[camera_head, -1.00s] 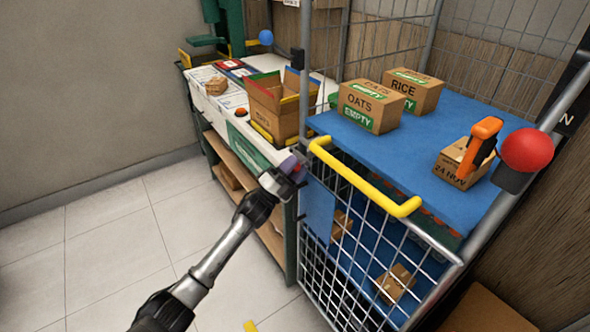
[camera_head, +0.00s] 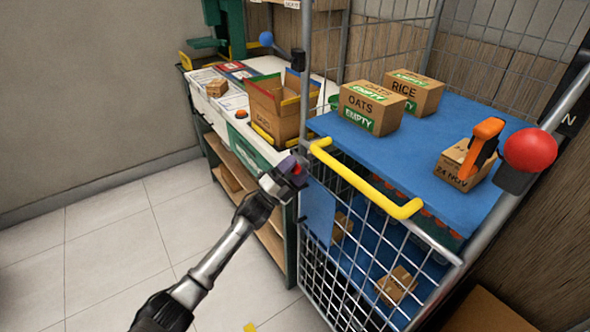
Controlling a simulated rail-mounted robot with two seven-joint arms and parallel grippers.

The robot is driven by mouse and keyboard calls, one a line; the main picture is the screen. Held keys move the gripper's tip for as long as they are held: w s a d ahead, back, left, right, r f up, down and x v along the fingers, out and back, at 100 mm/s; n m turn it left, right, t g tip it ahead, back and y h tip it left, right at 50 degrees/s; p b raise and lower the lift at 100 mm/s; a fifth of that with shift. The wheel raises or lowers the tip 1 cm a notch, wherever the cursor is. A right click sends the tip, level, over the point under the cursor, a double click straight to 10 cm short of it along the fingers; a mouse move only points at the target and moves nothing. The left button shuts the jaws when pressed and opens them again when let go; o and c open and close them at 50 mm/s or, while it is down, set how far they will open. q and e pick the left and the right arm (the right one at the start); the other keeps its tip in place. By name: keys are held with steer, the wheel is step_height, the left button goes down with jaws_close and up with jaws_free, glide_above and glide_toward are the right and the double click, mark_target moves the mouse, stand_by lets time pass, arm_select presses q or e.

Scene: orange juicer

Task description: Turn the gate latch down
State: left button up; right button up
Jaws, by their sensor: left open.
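The wire cage trolley's gate (camera_head: 345,245) stands at center right, with a yellow bar handle (camera_head: 365,182) along its top edge. My left gripper (camera_head: 295,166) is at the gate's upper left corner, beside the left post and just below the handle's left end. Its jaws are open. A small red and purple piece (camera_head: 297,169) shows at the jaws; I cannot tell whether it is the latch or whether the jaws touch it. The latch is otherwise hidden or too small to make out. My right gripper is not in view.
A blue shelf (camera_head: 400,160) on the trolley holds oats (camera_head: 370,107) and rice (camera_head: 412,92) boxes and an orange-handled tool (camera_head: 484,141). A red ball knob (camera_head: 529,150) is at right. A workbench with an open carton (camera_head: 284,105) stands behind. Floor at left is clear.

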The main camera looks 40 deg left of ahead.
arm_select(q)
steer(key=shift+f, duration=0.1)
steer(key=p+v, duration=0.1)
steer(key=v, duration=1.2)
steer(key=shift+s+p, duration=0.35)
steer(key=shift+a+f, duration=0.1)
steer(key=shift+a, duration=0.05)
